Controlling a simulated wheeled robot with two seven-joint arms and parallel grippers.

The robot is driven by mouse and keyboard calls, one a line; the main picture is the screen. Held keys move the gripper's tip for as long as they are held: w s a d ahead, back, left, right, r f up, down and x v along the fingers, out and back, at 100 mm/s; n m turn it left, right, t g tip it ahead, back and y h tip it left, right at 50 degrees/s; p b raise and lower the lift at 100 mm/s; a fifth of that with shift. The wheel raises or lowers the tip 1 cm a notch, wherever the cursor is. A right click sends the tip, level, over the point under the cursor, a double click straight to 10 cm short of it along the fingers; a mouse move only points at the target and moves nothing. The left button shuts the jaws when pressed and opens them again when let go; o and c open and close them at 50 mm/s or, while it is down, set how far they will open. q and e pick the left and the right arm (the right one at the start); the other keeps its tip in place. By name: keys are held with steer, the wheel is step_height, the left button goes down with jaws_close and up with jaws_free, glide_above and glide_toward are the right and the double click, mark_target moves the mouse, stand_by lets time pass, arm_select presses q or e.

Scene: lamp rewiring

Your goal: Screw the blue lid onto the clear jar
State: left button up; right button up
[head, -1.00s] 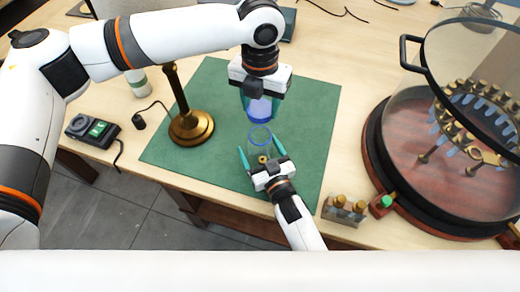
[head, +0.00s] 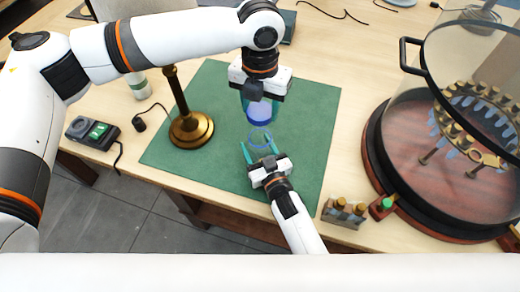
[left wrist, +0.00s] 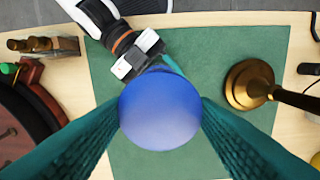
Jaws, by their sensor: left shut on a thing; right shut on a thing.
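The blue lid (head: 259,115) is in my left gripper (head: 261,108), which points down over the green mat. In the left wrist view the lid (left wrist: 160,108) shows as a round blue disc between the two teal fingers. The clear jar (head: 260,139) is below the lid, between the fingers of my right gripper (head: 259,153), which is shut on it. The lid appears just above the jar's mouth, close to it. Whether they touch, I cannot tell. In the left wrist view the lid hides the jar.
A brass lamp stand (head: 192,127) stands on the left of the green mat (head: 315,100). A round glass-covered case (head: 440,150) is on the right, with a small block of brass-topped parts (head: 343,212) at the front edge. A meter-like box (head: 92,132) lies at the left.

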arm_select(q)
glide_above(260, 128)
steer(key=s, duration=0.2)
steer(key=shift+s+f, duration=0.15)
steer(key=shift+f, duration=2.35)
steer(key=shift+f, duration=0.85)
steer(key=shift+f, duration=0.6)
arm_select(e)
jaws_close()
arm_select(q)
steer(key=m, duration=0.6)
steer(key=shift+m, duration=0.3)
steer(key=o, duration=0.9)
